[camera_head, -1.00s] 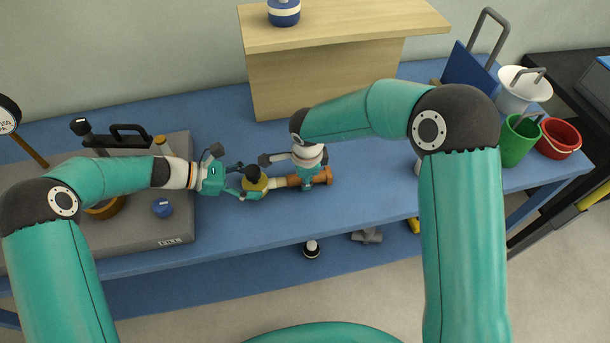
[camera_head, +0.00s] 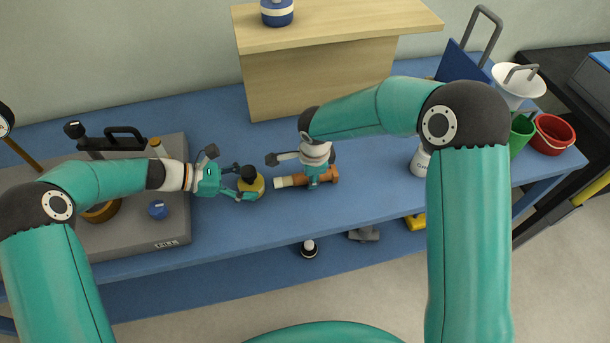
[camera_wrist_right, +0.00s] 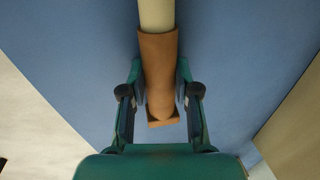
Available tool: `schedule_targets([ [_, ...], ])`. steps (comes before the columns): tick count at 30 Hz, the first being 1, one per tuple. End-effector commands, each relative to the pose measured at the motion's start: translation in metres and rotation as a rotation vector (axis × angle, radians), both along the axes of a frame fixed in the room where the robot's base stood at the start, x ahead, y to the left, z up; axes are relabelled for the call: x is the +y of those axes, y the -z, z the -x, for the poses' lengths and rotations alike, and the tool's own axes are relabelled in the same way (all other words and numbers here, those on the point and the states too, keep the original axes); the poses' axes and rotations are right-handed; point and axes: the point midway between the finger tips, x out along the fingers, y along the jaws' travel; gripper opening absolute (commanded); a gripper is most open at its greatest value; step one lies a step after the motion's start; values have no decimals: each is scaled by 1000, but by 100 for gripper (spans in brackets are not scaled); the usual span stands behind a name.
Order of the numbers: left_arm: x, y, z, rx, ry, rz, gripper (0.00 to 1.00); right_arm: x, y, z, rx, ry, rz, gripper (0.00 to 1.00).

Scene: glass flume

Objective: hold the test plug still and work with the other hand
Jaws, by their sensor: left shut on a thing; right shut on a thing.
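A yellow plug with a black knob (camera_head: 251,183), seemingly the test plug, is in my left gripper (camera_head: 242,190) above the bench in the head view. The gripper is shut on it from the left. My right gripper (camera_head: 314,176) is shut on a brown pipe piece (camera_head: 326,177) with a cream end (camera_head: 281,182) pointing left at the plug. A narrow gap separates them. In the right wrist view the brown pipe piece (camera_wrist_right: 158,60) sits between both fingers (camera_wrist_right: 160,92), its cream end (camera_wrist_right: 156,14) at the top. My right wrist partly hides the pipe piece in the head view.
A grey case (camera_head: 120,228) with a blue knob (camera_head: 157,210) lies left on the blue bench (camera_head: 230,232). A wooden box (camera_head: 320,80) stands behind. A white bottle (camera_head: 420,162), green bucket (camera_head: 520,137) and red bucket (camera_head: 553,134) stand right. The bench front is clear.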

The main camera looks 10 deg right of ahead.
Motion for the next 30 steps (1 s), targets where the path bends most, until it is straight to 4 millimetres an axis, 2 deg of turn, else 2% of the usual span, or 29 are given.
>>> schedule_targets([
  [7,0,0,0,0,0,0,46,-4,-5,0,-2,-1,0,0],
  [21,0,0,0,0,0,0,46,-4,-47,0,-2,0,0,0],
  [30,0,0,0,0,0,0,46,-4,-50,0,0,0,0,0],
])
